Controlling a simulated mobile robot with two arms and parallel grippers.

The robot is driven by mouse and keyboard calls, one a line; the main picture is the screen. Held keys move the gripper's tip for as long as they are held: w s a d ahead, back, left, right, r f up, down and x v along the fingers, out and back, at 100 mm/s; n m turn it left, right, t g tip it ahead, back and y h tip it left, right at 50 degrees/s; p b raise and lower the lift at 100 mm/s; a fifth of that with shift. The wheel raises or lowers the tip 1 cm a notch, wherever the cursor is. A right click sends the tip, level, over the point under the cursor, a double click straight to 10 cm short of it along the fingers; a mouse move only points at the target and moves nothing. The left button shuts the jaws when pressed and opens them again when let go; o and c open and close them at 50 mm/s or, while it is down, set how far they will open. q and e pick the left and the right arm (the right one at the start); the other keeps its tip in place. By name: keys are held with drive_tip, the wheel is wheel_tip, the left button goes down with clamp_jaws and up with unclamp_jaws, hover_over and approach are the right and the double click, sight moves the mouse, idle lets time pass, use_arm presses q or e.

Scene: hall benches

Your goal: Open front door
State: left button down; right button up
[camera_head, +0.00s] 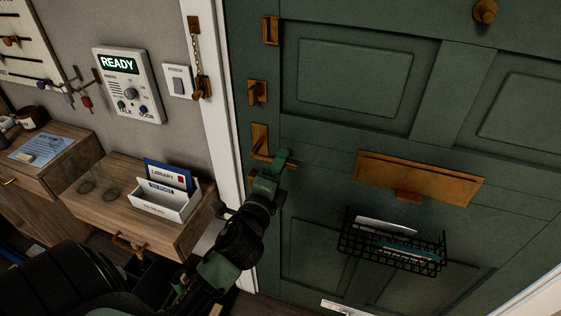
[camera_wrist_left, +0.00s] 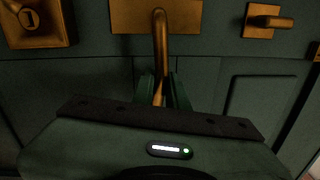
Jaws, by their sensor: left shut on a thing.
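The dark green front door (camera_head: 445,90) fills the right of the head view and looks closed in its white frame (camera_head: 213,60). A brass lever handle (camera_head: 262,148) sits on its left side. My left gripper (camera_head: 284,160) is at this handle. In the left wrist view the brass handle (camera_wrist_left: 160,50) runs down between the green fingers (camera_wrist_left: 163,92), and the gripper is shut on it. Brass latches (camera_head: 258,92) are above the handle. A door chain (camera_head: 200,75) hangs along the white frame. My right gripper is not in view.
A wall panel (camera_head: 128,85) reads READY, with a switch (camera_head: 178,82) beside it. A wooden drawer unit (camera_head: 110,190) with a letter holder (camera_head: 165,200) stands left of the door. A wire basket (camera_head: 392,245) hangs below the brass mail slot (camera_head: 420,178).

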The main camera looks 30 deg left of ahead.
use_arm(q)
drive_tip(key=shift+f, duration=0.1)
drive_tip(key=shift+s+a+f+m+h, duration=0.2)
drive_tip(key=shift+f+m, duration=0.55)
drive_tip(key=shift+m, duration=0.6)
drive_tip(key=shift+w+a+f+m+h, duration=0.2)
drive_tip(key=shift+f+m, duration=0.5)
drive_tip(key=shift+m, duration=0.7)
drive_tip(key=shift+s+a+f+m+h, duration=0.1)
drive_tip(key=shift+s+a+f+m, duration=0.15)
drive_tip(key=shift+f+m, duration=0.8)
drive_tip(key=shift+a+r+m, duration=0.1)
drive_tip(key=shift+r+m, duration=0.15)
drive_tip(key=shift+m, duration=0.05)
